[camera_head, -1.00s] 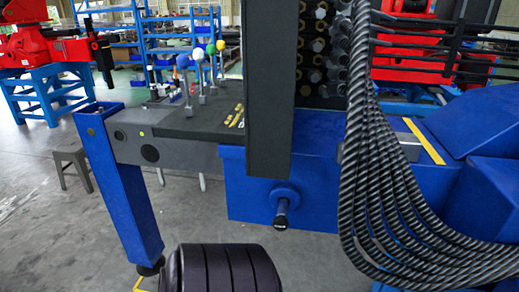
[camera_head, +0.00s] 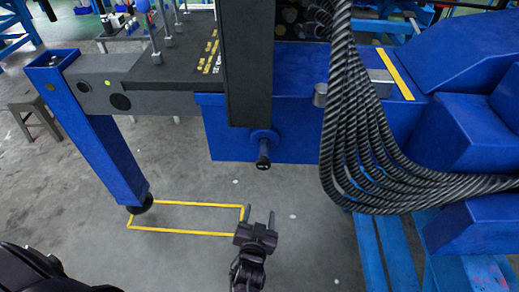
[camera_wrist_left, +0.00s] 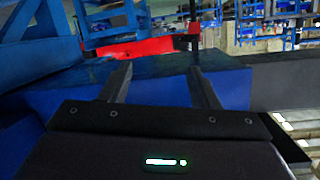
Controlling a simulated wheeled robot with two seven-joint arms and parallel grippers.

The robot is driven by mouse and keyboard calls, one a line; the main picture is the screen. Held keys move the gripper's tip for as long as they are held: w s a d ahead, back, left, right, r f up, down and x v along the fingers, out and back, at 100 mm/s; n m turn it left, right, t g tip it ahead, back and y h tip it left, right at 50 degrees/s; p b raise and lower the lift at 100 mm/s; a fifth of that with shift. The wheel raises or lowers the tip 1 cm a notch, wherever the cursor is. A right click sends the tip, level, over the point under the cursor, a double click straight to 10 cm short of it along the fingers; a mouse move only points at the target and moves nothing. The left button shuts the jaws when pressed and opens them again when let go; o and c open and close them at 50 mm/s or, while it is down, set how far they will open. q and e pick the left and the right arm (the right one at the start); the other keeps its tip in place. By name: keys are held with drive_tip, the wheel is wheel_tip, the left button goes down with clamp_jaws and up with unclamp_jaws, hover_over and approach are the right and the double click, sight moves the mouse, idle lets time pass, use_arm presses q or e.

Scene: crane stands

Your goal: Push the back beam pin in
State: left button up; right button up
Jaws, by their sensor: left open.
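A pin with a black knob (camera_head: 263,160) sticks out of a round blue collar on the side of the blue beam (camera_head: 225,130). It is under the dark upright post, and its shaft shows outside the collar. My left gripper (camera_head: 260,216) is below the pin in the head view, apart from it, with two fingers spread and nothing between them. In the left wrist view the open fingers (camera_wrist_left: 163,85) point toward a blue surface (camera_wrist_left: 160,66); the pin cannot be made out there. My right gripper is not in view.
A blue leg (camera_head: 100,140) stands on the left under the grey beam end. Thick black cables (camera_head: 375,130) hang in a loop to the right of the pin. A yellow floor outline (camera_head: 180,203) lies below. A grey stool (camera_head: 32,115) stands at far left.

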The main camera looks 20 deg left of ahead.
sight(263, 167)
use_arm(q)
wheel_tip(263, 167, up, 17)
drive_tip(key=s+d+n+t+y+p, duration=0.1)
drive_tip(key=s+n+t+y+p, duration=0.1)
drive_tip(key=n, duration=0.2)
drive_tip(key=p+x, duration=0.1)
drive_tip(key=x, duration=0.5)
drive_tip(key=shift+w+d, duration=0.1)
drive_tip(key=shift+w, duration=0.25)
drive_tip(key=shift+w+a+f+p, duration=0.1)
drive_tip(key=shift+w+p, duration=0.1)
drive_tip(key=shift+w, duration=0.15)
drive_tip(key=shift+w+a+f+p, duration=0.1)
drive_tip(key=shift+w+p, duration=0.05)
drive_tip(key=shift+w, duration=0.15)
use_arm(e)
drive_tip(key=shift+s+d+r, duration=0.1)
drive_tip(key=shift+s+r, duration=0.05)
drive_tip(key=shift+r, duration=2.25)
use_arm(q)
clamp_jaws()
drive_tip(key=b+x, duration=0.2)
drive_tip(key=x, duration=0.3)
drive_tip(key=shift+r, duration=0.35)
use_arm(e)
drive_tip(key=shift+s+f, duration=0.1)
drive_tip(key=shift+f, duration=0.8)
